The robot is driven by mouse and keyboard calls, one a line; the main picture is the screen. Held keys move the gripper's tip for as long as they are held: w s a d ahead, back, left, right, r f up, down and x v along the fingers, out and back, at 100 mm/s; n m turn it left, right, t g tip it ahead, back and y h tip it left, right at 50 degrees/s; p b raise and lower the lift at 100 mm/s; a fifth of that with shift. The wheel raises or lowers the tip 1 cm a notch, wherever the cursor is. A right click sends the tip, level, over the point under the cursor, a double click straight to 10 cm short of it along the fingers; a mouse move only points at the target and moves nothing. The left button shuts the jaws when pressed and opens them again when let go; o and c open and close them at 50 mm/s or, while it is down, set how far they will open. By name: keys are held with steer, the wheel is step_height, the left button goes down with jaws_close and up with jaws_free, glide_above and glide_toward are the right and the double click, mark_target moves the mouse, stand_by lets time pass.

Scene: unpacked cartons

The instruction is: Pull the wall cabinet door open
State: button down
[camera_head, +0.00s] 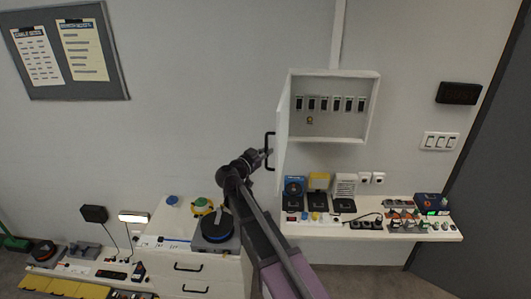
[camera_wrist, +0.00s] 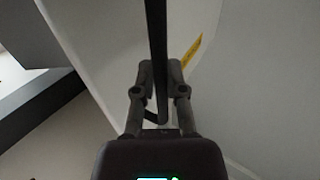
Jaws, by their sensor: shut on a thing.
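The wall cabinet (camera_head: 378,100) is a white box on the wall, with a row of black switches inside. Its door (camera_head: 284,122) stands open, swung out at the left side and seen nearly edge-on. A black bar handle (camera_head: 270,142) is on the door's outer face. My gripper (camera_head: 264,154) is at the lower part of this handle. In the wrist view, my gripper (camera_wrist: 160,80) has its two fingers closed around the dark handle bar (camera_wrist: 157,35), with the white door panel (camera_wrist: 205,80) behind.
Below the cabinet, a white shelf (camera_head: 375,231) holds boxes, switches and small devices. At lower left, a white drawer unit (camera_head: 165,268) carries a tape reel and other items. A notice board (camera_head: 68,50) hangs at upper left. The wall left of the door is bare.

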steer(key=shift+d, duration=0.1)
steer(key=c, duration=0.7)
jaws_free()
steer(key=shift+w+f, duration=0.1)
steer(key=shift+v, duration=6.05)
